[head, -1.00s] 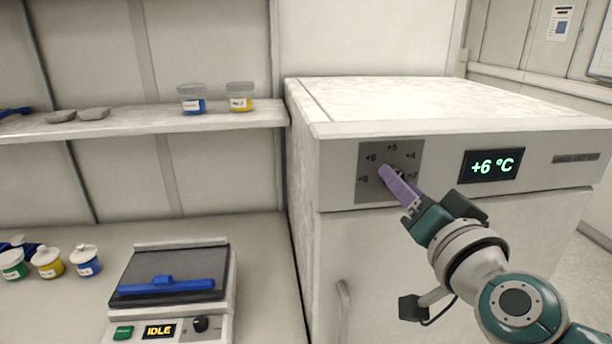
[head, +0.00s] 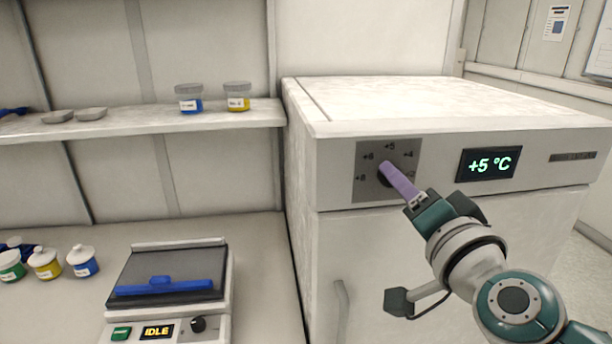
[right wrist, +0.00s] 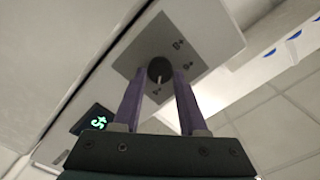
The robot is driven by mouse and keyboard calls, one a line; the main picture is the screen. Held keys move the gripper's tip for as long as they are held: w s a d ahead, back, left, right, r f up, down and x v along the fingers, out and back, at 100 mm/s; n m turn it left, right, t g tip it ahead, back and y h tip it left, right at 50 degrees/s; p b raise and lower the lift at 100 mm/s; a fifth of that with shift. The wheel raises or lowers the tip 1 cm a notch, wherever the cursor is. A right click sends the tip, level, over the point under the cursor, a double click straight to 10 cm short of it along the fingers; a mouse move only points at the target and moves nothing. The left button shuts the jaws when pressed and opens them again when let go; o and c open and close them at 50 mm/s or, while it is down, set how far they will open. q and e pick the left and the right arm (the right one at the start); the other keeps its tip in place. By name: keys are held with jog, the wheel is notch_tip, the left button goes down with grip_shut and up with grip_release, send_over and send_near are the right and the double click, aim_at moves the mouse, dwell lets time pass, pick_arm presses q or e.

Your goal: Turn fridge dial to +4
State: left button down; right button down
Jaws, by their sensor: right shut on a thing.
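The fridge (head: 450,148) stands at the right with a grey dial plate (head: 366,187) marked with temperature numbers. The dark round dial (right wrist: 160,68) shows in the right wrist view with a pale pointer line; in the head view the fingers mostly hide it. The fridge display (head: 489,164) reads +5 °C and also shows in the right wrist view (right wrist: 94,121). My right gripper (head: 386,168) has its purple fingers at the dial, one on each side in the right wrist view (right wrist: 159,74), shut on it. My left gripper is not in view.
A balance-like device (head: 165,290) reading IDLE stands on the lower bench with a blue tool on it. Several lidded jars (head: 46,263) stand left of it. A shelf (head: 140,124) above holds two jars and small dishes.

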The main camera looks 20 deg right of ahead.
jog(key=shift+c, duration=2.2)
grip_release()
jog(key=shift+s, duration=0.15)
jog(key=b+v, duration=0.1)
jog(key=v, duration=0.8)
jog(key=shift+s, duration=0.35)
